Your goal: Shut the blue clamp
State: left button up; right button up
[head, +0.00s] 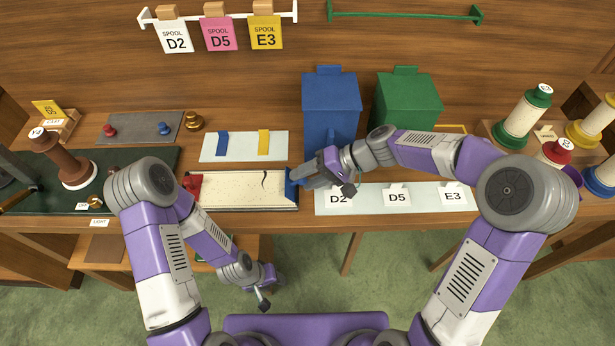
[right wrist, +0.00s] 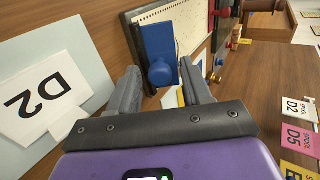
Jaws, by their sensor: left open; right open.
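The blue clamp (head: 290,184) sits at the right end of a long cream board (head: 235,190) in the head view, partly behind my right gripper (head: 302,180). In the right wrist view the blue clamp (right wrist: 158,42) shows as a blue plate with a round knob at its near end. My right gripper (right wrist: 158,68) is open, its fingers on either side of the knob. I cannot tell whether they touch it. My left gripper (head: 264,296) is open and empty, low in front of the table.
A red clamp (head: 192,184) is at the board's left end. A pale strip with cards, including the D2 card (right wrist: 50,92), lies right of the board. Blue (head: 330,100) and green (head: 408,98) bins stand behind. A pale tray (head: 243,147) lies behind the board.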

aim_at(287, 181)
grip_shut()
jog(key=shift+a+r+p, duration=0.1)
jog(key=shift+r+p, duration=0.1)
jog(key=shift+p, duration=0.25)
jog(key=h+p, duration=0.1)
jog(key=p, duration=0.2)
jog(key=a+r+h+p, duration=0.1)
jog(key=p, duration=0.1)
jog(key=h+p, duration=0.2)
jog(key=p, duration=0.1)
jog(key=shift+a+r+p, duration=0.25)
jog(key=shift+a+p, duration=0.1)
jog(key=a+h+p, duration=0.1)
jog(key=h+p, duration=0.1)
jog(key=p, duration=0.2)
jog(key=a+h+p, duration=0.1)
jog(key=h+p, duration=0.1)
jog(key=p, duration=0.2)
jog(key=shift+a+f+h, duration=0.1)
jog(key=shift+h, duration=0.3)
jog(key=shift+w+a+f+h+p, duration=0.1)
jog(key=shift+a+f+h+p, duration=0.25)
jog(key=shift+h+p, duration=0.6)
jog(key=shift+a+h, duration=0.1)
jog(key=shift+h, duration=0.15)
grip_release()
